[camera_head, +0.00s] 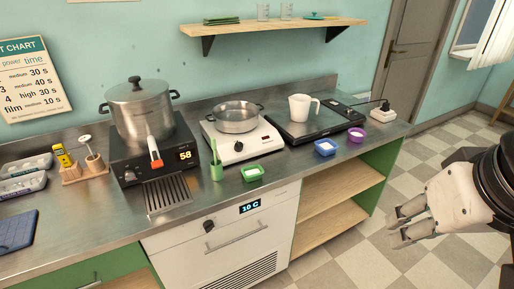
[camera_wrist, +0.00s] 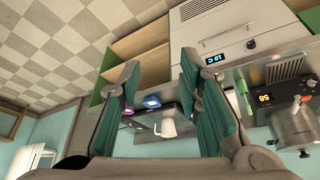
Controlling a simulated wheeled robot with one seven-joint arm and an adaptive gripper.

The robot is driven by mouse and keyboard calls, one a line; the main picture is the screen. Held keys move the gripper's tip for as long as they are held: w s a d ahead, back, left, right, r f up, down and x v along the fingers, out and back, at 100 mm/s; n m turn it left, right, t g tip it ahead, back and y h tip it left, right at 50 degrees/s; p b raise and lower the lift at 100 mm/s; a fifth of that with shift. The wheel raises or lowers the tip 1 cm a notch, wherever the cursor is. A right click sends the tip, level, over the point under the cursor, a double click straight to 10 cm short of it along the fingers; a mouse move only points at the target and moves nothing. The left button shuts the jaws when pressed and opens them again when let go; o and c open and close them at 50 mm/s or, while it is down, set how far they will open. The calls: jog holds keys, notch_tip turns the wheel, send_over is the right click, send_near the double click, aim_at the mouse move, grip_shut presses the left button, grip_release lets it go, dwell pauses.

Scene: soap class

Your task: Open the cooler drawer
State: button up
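The cooler drawer (camera_head: 228,262) is a white front under the counter, with a small lit display (camera_head: 250,206) reading 10 C and a dark knob (camera_head: 208,226). Its long bar handle (camera_head: 236,238) runs across the front below them. The drawer looks flush with the counter front. In the wrist view the white drawer front (camera_wrist: 228,32) is upside down at the top. My gripper (camera_head: 400,228) is at the right of the head view, well apart from the handle. In the wrist view its two green-padded fingers (camera_wrist: 158,98) stand wide apart with nothing between them.
The steel counter (camera_head: 110,215) carries a large pot (camera_head: 140,108), a small pan (camera_head: 236,117), a white mug (camera_head: 301,107), and small coloured trays (camera_head: 326,147). Open wooden shelves (camera_head: 336,192) stand right of the drawer. The checkered floor (camera_head: 400,185) in front looks clear.

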jog(key=w+a+f+n+b, duration=0.4)
jog(key=w+f+n+b, duration=0.25)
jog(key=w, duration=0.45)
jog(key=n+g+y+b, duration=0.1)
jog(key=n+g+b, duration=0.2)
jog(key=n+b, duration=1.4)
send_over(242, 237)
jog(key=s+d+p, duration=0.2)
jog(key=s, duration=0.1)
notch_tip(242, 237, down, 31)
jog(key=shift+n, duration=0.25)
jog(key=w+f+b, duration=0.1)
jog(key=f, duration=0.3)
jog(key=w+a+f+b, duration=0.1)
jog(key=f+b, duration=0.1)
jog(key=f, duration=0.3)
jog(key=a+f+b, duration=0.1)
jog(key=f, duration=0.3)
jog(key=shift+w+f, duration=0.3)
jog(key=shift+w, duration=0.1)
grip_shut()
